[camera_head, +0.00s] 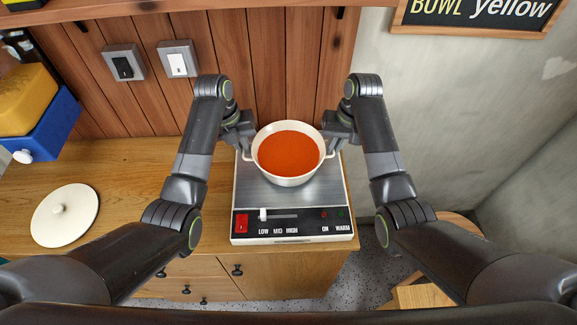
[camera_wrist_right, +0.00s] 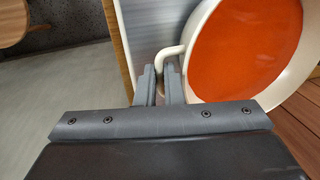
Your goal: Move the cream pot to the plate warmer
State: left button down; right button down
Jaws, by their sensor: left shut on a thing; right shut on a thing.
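The cream pot (camera_head: 287,181), full of orange-red soup, is upright over the back part of the plate warmer (camera_head: 291,211). I cannot tell whether its base touches the steel top. My left gripper (camera_head: 245,149) is shut on the pot's left handle. My right gripper (camera_head: 330,147) is shut on its right handle. In the right wrist view the fingers of my right gripper (camera_wrist_right: 165,84) close around the cream loop handle of the pot (camera_wrist_right: 205,20). The plate warmer's front panel has a red switch, a slider at LOW and two small lamps.
A round cream lid (camera_head: 64,215) lies on the wooden counter (camera_head: 140,170) at the left. A blue bin (camera_head: 48,130) with a yellow thing in it is at the far left. Two switches are on the plank wall behind. The counter between lid and warmer is clear.

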pick_arm(q)
jog(key=shift+w+f+b, duration=0.1)
jog(key=shift+f+b, duration=0.4)
jog(key=shift+f, duration=0.1)
pick_arm(e)
jog(key=shift+w+f, duration=0.1)
jog(key=shift+f, duration=0.5)
pick_arm(q)
jog(key=c, duration=1.6)
grip_release()
pick_arm(e)
jog(key=c, duration=1.6)
grip_release()
pick_arm(q)
jog(key=shift+o, duration=0.3)
jog(key=shift+r, duration=0.1)
pick_arm(e)
jog(key=shift+o, duration=0.3)
jog(key=shift+r, duration=0.1)
jog(key=shift+a, duration=0.1)
